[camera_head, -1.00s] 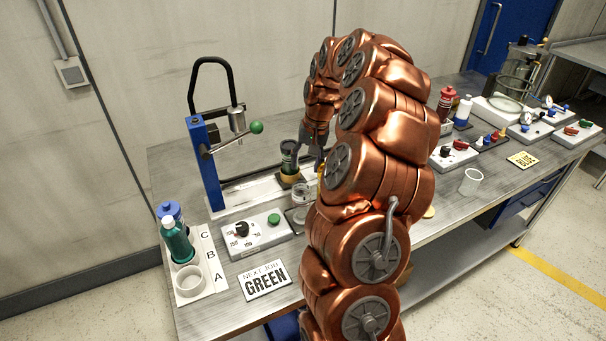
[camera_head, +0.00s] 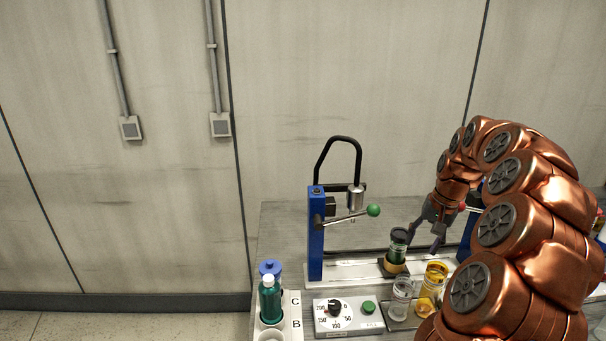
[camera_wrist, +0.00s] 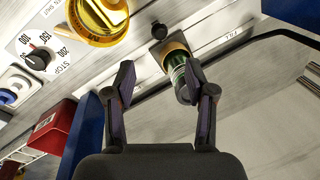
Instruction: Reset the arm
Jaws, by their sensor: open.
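My copper arm reaches over the bench from the right in the head view. My gripper (camera_head: 428,247) hangs above the bench, to the right of a dark green jar (camera_head: 398,246) in a tan ring. In the wrist view my gripper (camera_wrist: 157,85) shows two dark fingers spread apart with nothing between them. The green jar (camera_wrist: 177,62) appears just beyond the right finger there, and that finger partly covers it. I cannot tell whether they touch.
A blue post (camera_head: 316,235) with a green-knobbed lever stands left of the jar. A clear jar (camera_head: 401,298) and a yellow-filled jar (camera_head: 432,285) stand in front. A dial box (camera_head: 347,317) and a rack with a teal bottle (camera_head: 270,300) are at the left.

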